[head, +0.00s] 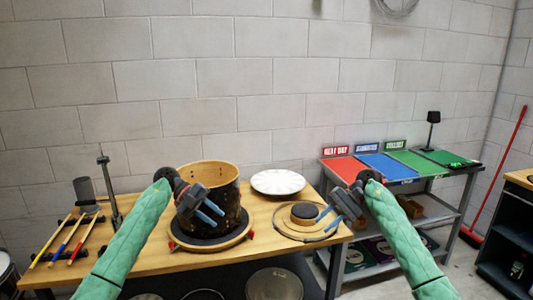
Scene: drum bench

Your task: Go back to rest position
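My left gripper (214,214) is in front of the dark drum shell (225,190), at the left-centre of the head view. Its two blue fingers are apart with nothing seen between them. My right gripper (327,219) is at the bench's right end, beside a round wooden piece with a dark pad (304,212). Its blue fingers are also apart and look empty. Both green-sleeved arms reach up from the bottom edge. The drum shell stands upright, open at the top, on a round base (178,236). My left gripper hides part of the shell.
The wooden bench (150,262) also holds a white drumhead (278,182), several sticks (70,240) on racks and a metal stand (110,190). A shelf cart with red (345,168), blue (386,166) and green (422,162) mats stands right. Round items lie under the bench.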

